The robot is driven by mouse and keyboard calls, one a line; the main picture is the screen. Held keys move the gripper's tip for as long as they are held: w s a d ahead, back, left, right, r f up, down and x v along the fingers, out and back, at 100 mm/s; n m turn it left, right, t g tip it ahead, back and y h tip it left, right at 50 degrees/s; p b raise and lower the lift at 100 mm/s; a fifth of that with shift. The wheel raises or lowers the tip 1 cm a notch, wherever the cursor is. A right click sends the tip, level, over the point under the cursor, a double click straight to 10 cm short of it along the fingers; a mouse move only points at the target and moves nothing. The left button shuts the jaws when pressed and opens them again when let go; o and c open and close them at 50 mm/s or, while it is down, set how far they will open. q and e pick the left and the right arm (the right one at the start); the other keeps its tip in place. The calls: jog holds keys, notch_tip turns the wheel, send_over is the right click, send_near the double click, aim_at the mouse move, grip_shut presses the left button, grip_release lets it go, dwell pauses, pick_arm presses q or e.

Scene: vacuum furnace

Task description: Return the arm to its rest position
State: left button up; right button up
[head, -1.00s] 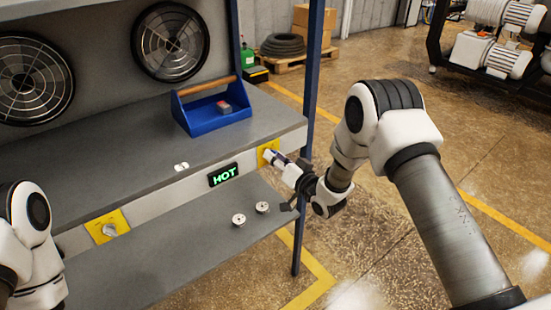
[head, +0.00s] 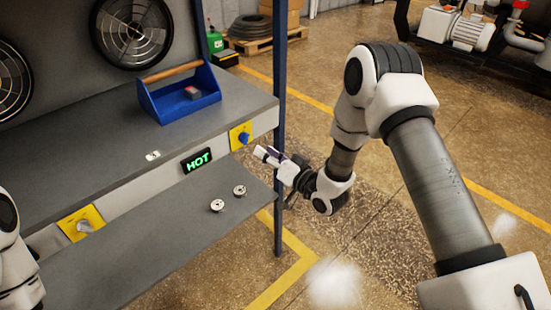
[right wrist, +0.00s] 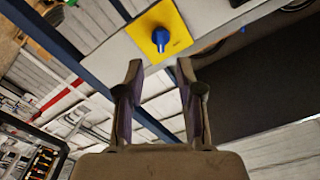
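My right gripper (head: 268,157) is in front of the furnace bench at its right end, beside the yellow plate (head: 240,136) with the blue knob (head: 244,138). It is apart from the knob. In the right wrist view the two fingers (right wrist: 160,95) stand apart with nothing between them, and the blue knob (right wrist: 160,37) on its yellow plate lies beyond their tips. My left arm (head: 15,265) shows only in part at the left edge of the head view. Its gripper is out of view.
A green HOT display (head: 197,160) sits on the bench front. A grey knob on a yellow plate (head: 82,223) is farther left. Two small metal discs (head: 228,198) lie on the lower shelf. A blue toolbox (head: 178,96) stands on the upper surface. A blue post (head: 279,120) rises near my right gripper.

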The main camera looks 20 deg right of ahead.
jog(key=v, duration=0.4)
